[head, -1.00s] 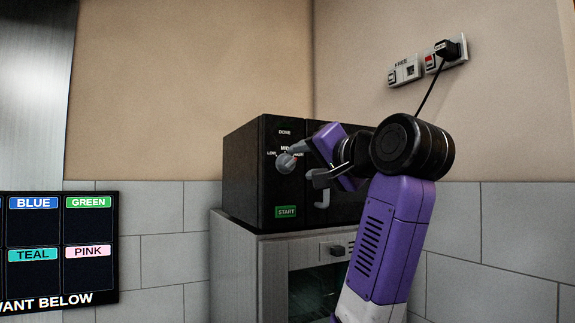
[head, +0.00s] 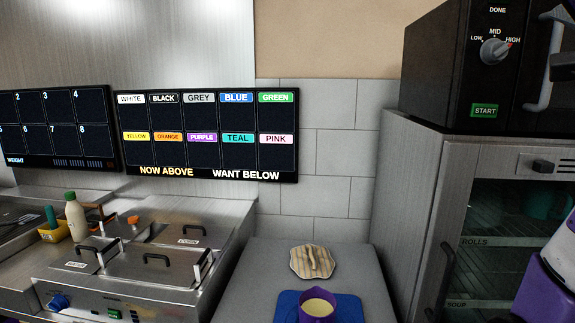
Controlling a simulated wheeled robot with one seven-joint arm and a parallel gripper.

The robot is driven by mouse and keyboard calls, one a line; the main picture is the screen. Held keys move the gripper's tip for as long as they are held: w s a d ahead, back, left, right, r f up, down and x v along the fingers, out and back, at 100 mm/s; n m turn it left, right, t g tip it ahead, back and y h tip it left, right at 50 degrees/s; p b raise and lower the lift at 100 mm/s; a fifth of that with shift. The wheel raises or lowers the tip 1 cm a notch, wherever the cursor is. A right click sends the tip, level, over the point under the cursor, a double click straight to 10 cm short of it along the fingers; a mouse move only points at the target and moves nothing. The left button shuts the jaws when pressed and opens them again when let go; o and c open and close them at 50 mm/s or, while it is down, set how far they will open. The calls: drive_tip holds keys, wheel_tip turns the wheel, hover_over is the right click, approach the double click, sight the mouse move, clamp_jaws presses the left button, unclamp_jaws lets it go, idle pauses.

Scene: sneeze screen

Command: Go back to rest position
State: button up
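In the head view, only parts of my purple and black arm show at the right edge. My gripper is out of the picture. The black oven (head: 455,70) stands on a grey metal cabinet at the upper right.
A purple cup (head: 317,307) with pale contents stands on a blue mat (head: 286,302). A striped cloth-like item (head: 312,262) lies behind it on the grey counter (head: 252,280). Lidded steel wells (head: 150,262) and a white bottle (head: 76,219) are at left. A label board (head: 210,135) hangs above.

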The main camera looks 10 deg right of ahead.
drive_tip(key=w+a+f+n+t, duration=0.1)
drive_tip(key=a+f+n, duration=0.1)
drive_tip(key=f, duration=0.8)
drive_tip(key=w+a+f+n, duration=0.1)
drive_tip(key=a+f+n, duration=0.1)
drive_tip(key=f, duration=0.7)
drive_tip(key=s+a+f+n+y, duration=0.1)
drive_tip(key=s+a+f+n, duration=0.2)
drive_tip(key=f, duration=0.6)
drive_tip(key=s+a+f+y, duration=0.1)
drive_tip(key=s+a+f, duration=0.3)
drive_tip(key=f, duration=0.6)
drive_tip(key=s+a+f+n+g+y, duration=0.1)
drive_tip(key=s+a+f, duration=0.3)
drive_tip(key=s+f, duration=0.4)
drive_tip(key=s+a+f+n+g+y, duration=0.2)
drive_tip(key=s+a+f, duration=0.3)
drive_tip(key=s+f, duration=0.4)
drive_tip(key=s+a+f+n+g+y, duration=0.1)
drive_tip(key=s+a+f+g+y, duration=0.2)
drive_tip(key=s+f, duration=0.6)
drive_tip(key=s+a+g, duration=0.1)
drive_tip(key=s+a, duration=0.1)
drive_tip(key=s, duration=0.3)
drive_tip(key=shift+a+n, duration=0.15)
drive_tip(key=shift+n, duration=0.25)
